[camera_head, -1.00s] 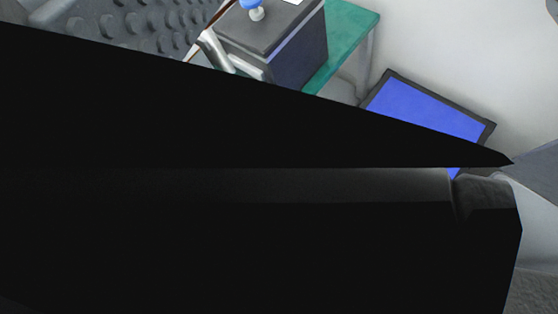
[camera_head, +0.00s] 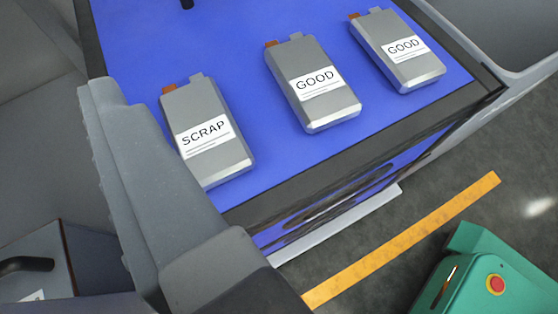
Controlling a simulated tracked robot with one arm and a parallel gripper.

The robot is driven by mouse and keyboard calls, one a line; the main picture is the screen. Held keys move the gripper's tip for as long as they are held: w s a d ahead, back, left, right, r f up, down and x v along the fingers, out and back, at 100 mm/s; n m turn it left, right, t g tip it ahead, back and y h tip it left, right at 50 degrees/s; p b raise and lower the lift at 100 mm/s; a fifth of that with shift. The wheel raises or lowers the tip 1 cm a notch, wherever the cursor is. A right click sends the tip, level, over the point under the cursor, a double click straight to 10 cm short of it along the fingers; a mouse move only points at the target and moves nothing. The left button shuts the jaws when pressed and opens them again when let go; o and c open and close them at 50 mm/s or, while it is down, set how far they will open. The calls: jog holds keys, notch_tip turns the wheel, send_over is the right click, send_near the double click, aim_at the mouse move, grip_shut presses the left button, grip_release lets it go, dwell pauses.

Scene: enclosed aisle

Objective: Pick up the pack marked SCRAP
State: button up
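The pack marked SCRAP (camera_head: 215,155) is a flat grey block with a white label and one copper and one silver tab. It lies on the blue top of a dark-edged bench (camera_head: 250,170), leftmost of three packs. My gripper (camera_head: 118,98) shows as grey, ridged finger parts left of that pack, overlapping the pack's lower left edge in the picture. I see nothing held at its tips, and its finger gap is not clear. Whether it touches the pack cannot be told.
Two packs marked GOOD, a middle one (camera_head: 312,88) and a right one (camera_head: 400,50), lie on the same blue top. A green box with a red button (camera_head: 495,285) stands at lower right, by a yellow floor stripe (camera_head: 400,245). A dark grey box (camera_head: 40,270) is at lower left.

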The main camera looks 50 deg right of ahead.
aim_at(209, 145)
jog(key=s+d+f+t+h+b, duration=0.1)
jog(key=s+d+f+h, duration=0.1)
jog(key=s+f, duration=0.3)
jog(key=s+d+f+h+b, duration=0.1)
jog(key=s+d+f, duration=0.15)
jog(key=f, duration=0.45)
jog(key=shift+n, duration=0.4)
jog(key=shift+b+x, duration=1.3)
jog(key=shift+x, duration=3.25)
jog(key=shift+b+x, duration=0.8)
jog(key=shift+x, duration=1.35)
jog(key=shift+a, duration=0.2)
jog(key=c, duration=1.1)
